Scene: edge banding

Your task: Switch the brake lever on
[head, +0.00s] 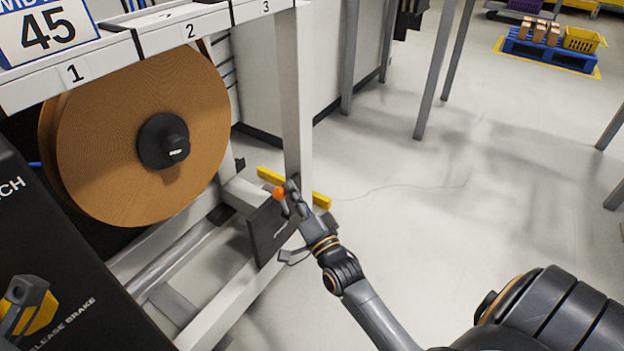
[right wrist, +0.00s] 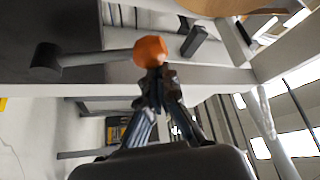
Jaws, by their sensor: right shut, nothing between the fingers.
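The brake lever's orange ball knob (head: 279,193) shows beside a dark box on the white frame, low at the middle of the head view. In the right wrist view the knob (right wrist: 150,50) sits at the end of a grey rod (right wrist: 88,59) that runs left to a dark round hub (right wrist: 45,62). My right gripper (head: 291,187) is shut and empty, with its fingertips at the knob. In the wrist view the fingertips (right wrist: 153,78) overlap the knob's lower edge; I cannot tell if they touch it. My left gripper is out of view.
A large brown roll (head: 120,110) hangs on the white frame (head: 293,130) at left. A black panel (head: 50,270) marked "RELEASE BRAKE" stands at lower left. A yellow bar (head: 320,200) lies behind the lever. Open floor (head: 420,200) lies to the right.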

